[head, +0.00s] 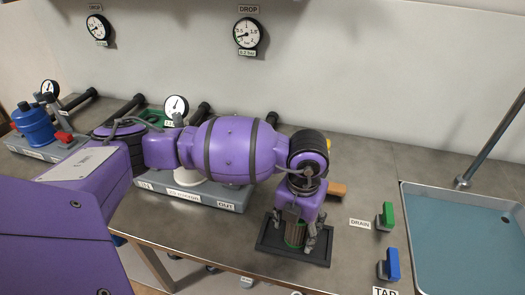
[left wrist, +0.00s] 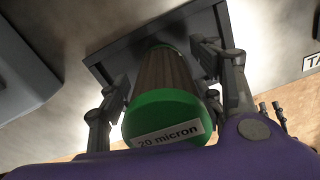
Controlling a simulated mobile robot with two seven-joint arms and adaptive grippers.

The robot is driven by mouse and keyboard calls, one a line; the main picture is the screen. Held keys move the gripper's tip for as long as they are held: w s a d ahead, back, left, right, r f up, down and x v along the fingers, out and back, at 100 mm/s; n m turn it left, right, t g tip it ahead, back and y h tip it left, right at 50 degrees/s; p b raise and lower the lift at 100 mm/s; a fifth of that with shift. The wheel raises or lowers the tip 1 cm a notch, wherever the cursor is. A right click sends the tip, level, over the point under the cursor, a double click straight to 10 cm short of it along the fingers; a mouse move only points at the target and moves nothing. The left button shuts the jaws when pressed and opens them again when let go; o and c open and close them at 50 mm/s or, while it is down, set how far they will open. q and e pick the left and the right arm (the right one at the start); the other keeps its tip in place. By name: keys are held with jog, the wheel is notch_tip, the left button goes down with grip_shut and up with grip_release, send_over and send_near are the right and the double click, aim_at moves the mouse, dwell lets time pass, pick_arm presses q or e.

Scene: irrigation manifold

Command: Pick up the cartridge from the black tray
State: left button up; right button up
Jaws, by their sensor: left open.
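My left gripper (head: 296,240) points down over the tray. In the left wrist view its fingers (left wrist: 162,95) are open, one on each side of the cartridge. I cannot tell if they touch it. My right gripper is not in view.
A green handle (head: 386,215) by the DRAIN label and a blue handle (head: 390,264) stand right of the tray. A blue-floored basin (head: 465,240) is at the far right. A grey base (head: 185,195) marked OUT is behind my arm. Bare bench lies right of the tray.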

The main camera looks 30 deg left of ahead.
pick_arm(q)
jog(key=shift+f, duration=0.2)
jog(key=c, duration=1.3)
jog(key=shift+r, duration=0.1)
